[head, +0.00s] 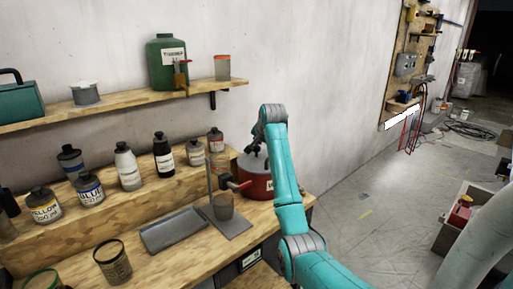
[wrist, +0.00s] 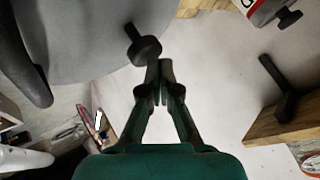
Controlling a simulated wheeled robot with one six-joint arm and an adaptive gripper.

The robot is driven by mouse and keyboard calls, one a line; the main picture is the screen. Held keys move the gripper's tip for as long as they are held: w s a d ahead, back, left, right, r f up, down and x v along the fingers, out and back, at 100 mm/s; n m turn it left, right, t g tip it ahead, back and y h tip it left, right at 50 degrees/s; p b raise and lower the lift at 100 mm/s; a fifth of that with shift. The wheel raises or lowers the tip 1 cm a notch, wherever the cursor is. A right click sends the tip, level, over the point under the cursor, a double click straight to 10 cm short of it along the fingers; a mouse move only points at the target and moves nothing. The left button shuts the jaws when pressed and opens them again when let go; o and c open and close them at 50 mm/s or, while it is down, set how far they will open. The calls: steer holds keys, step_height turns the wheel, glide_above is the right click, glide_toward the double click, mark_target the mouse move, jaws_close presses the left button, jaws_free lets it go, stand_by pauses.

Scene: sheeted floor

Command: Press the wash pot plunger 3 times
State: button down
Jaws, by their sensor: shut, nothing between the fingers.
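The wash pot (head: 258,185) is a red can with a grey top, at the right end of the workbench in the head view. Its grey top (wrist: 85,30) fills the upper left of the wrist view. The plunger, a black knob on a short stem (wrist: 144,50), stands out from that top. My gripper (wrist: 160,68) is shut and empty, with its fingertips close beside the knob; I cannot tell whether they touch. In the head view my gripper (head: 254,148) is over the pot, and my arm hides part of the pot's right side.
A metal stand with a cup (head: 223,207) and a grey tray (head: 173,231) are left of the pot. Several labelled bottles (head: 128,168) stand on the step behind. A shelf (head: 120,104) holds a green jug (head: 166,65). Open floor (head: 365,220) lies right of the bench.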

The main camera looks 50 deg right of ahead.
steer(key=shift+f, duration=1)
stand_by(0.8)
steer(key=shift+r, duration=1.65)
steer(key=shift+r, duration=0.15)
steer(key=shift+r, duration=2.4)
step_height(320, 180, up, 4)
steer(key=shift+f, duration=0.1)
